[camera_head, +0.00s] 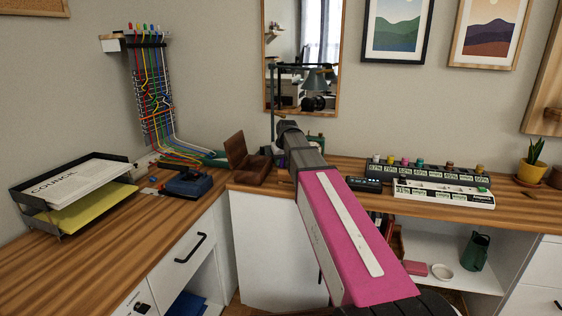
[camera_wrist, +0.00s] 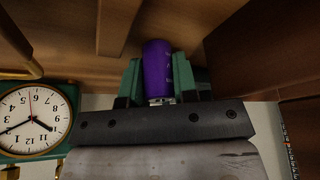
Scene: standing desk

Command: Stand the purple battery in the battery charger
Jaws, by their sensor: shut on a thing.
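My gripper (camera_wrist: 157,68) is shut on the purple battery (camera_wrist: 157,66) in the wrist view, with a green finger on each side of it. A light metal end of the battery shows near the gripper's body. In the head view my arm reaches over the desk corner and hides the gripper and battery. On the right of the desk stand a long black rack (camera_head: 460,177) with several coloured round tops and a white slotted strip (camera_head: 444,195) in front of it. Which of these is the battery charger, I cannot tell for sure.
A small dark device (camera_head: 364,184) lies left of the white strip. A brown wooden stand (camera_head: 247,160) and a lamp (camera_head: 272,110) are near the desk corner. A green clock (camera_wrist: 37,122) appears upside down in the wrist view. A potted plant (camera_head: 531,170) stands far right.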

